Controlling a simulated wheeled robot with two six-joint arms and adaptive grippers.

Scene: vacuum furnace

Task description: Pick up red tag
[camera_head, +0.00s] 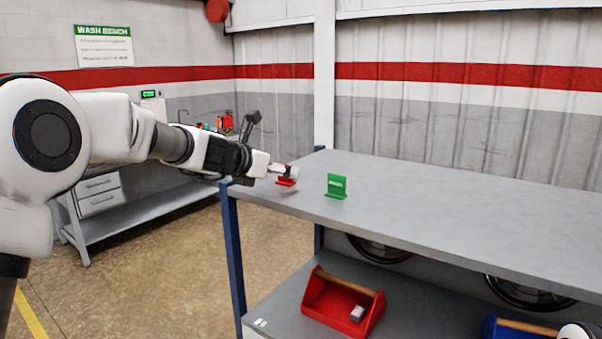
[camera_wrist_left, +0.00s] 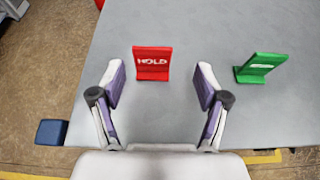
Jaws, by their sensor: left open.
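The red tag (camera_wrist_left: 153,66) stands upright on the grey table top (camera_wrist_left: 200,30), with "HOLD" in white letters facing my left wrist camera. In the head view the red tag (camera_head: 287,181) is mostly hidden behind my left gripper (camera_head: 290,172). In the left wrist view my left gripper (camera_wrist_left: 158,87) is open, its two fingers apart on either side of the tag's line, with the tag just ahead between and beyond the fingertips. Nothing is held. At the lower right corner of the head view a small white rounded part shows; my right gripper is not seen.
A green tag (camera_head: 336,186) stands on the table to the right of the red one; it also shows in the left wrist view (camera_wrist_left: 262,68). A red tote (camera_head: 318,298) and a blue tote (camera_head: 495,328) sit on the lower shelf. The table's right side is clear.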

